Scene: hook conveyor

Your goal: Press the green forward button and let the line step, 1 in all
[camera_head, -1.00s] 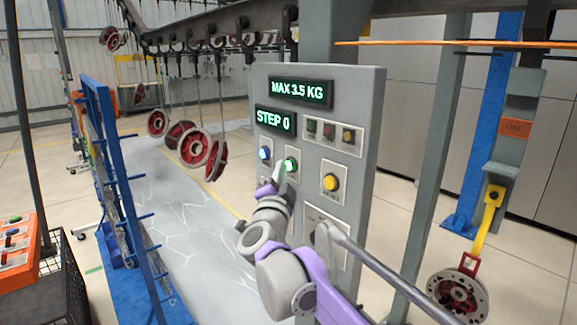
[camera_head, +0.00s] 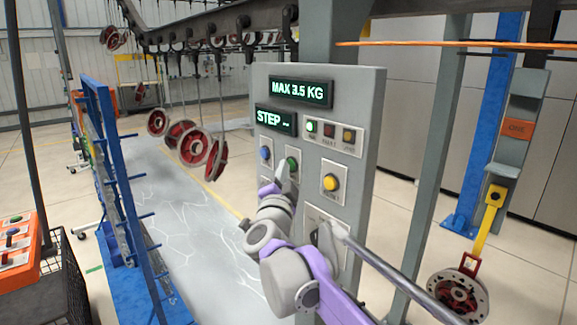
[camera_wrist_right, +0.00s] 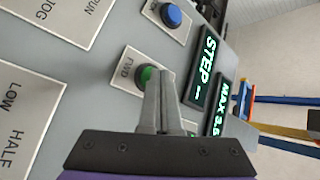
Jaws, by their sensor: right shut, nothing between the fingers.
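The green forward button (camera_head: 292,164) is on the grey control panel (camera_head: 352,110), right of a blue button (camera_head: 265,153). My right gripper (camera_head: 282,173) is shut and empty, its fingertips at the green button. In the right wrist view the shut fingers (camera_wrist_right: 158,75) overlap the button marked FWD (camera_wrist_right: 144,76); I cannot tell whether they press it. The step display (camera_head: 276,121) reads STEP with a dash-like mark. My left gripper is not in view.
A yellow button (camera_head: 330,182) sits right of the green one. A lamp plate (camera_head: 334,135) above has its green lamp lit. Red wheels (camera_head: 194,148) hang from the overhead conveyor behind the panel. A blue rack (camera_head: 100,150) stands at left.

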